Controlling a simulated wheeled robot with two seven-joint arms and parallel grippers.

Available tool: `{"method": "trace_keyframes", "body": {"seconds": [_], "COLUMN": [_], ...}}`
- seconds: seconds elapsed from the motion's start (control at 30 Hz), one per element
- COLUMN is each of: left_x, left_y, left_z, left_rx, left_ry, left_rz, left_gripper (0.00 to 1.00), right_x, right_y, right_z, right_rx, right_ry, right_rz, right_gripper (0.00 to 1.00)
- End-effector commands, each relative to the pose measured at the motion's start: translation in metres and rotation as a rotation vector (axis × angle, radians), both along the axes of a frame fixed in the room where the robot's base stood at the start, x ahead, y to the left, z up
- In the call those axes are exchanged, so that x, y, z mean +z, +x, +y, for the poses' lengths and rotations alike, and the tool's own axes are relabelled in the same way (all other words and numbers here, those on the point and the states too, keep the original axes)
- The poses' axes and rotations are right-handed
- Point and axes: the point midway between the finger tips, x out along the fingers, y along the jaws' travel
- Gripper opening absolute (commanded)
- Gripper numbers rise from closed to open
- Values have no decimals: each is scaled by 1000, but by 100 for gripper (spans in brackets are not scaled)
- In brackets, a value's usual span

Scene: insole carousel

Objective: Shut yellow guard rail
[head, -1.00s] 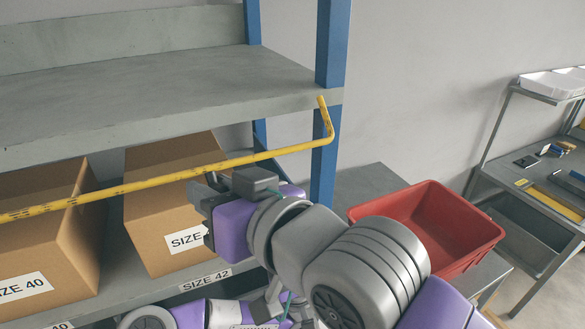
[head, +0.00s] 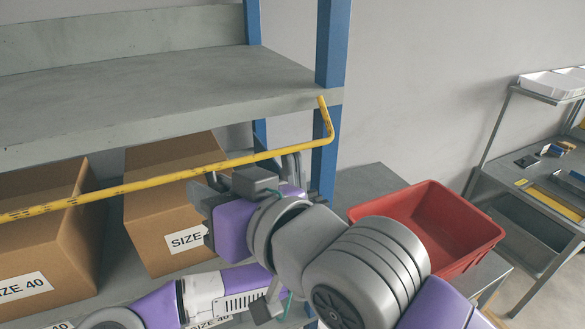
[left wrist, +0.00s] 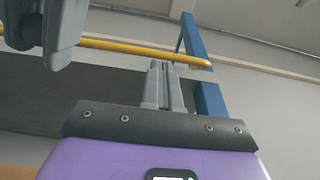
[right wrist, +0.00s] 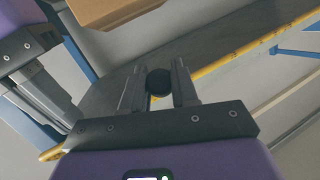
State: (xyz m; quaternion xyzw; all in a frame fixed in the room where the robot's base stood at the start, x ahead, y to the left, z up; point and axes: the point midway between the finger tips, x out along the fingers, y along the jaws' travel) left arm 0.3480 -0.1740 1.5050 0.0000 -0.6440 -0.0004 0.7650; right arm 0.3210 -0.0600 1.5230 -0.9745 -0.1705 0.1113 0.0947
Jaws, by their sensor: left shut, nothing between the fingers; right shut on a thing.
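My right gripper (head: 208,186) is just under the rail, pointing left. In the right wrist view its fingers (right wrist: 157,72) are shut on a black round knob (right wrist: 158,84), with a bit of yellow below it. My left gripper (head: 291,160) is shut and empty, its fingers upright close to the rail near the post. In the left wrist view its fingers (left wrist: 162,68) overlap the rail (left wrist: 130,47); contact is unclear.
Two cardboard boxes (head: 165,205) stand on the lower shelf behind the rail. The blue post (head: 330,45) is close to my left gripper. A red bin (head: 425,200) stands to the right. A side table (head: 530,190) is further right.

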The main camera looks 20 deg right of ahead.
Motion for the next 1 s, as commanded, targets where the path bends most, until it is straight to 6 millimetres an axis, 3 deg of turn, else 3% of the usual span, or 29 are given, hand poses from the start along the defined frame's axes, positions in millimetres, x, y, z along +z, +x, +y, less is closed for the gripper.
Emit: {"method": "trace_keyframes", "body": {"seconds": [0.7,0.73,0.87,1.0], "left_x": [14,15,15,13], "left_y": [-14,-14,-14,-12], "left_z": [0,0,1,1], "left_rx": [-2,-3,-2,0], "left_ry": [-3,-5,-4,-3], "left_rz": [-9,-10,-9,-6], "left_gripper": [0,0,0,0], "right_x": [0,0,0,0], "right_y": [0,0,1,0], "right_z": [0,0,0,0], "right_rx": [1,1,0,0], "right_ry": [0,0,-1,0], "right_rz": [0,0,2,1], "right_gripper": [0,32,52,52]}}
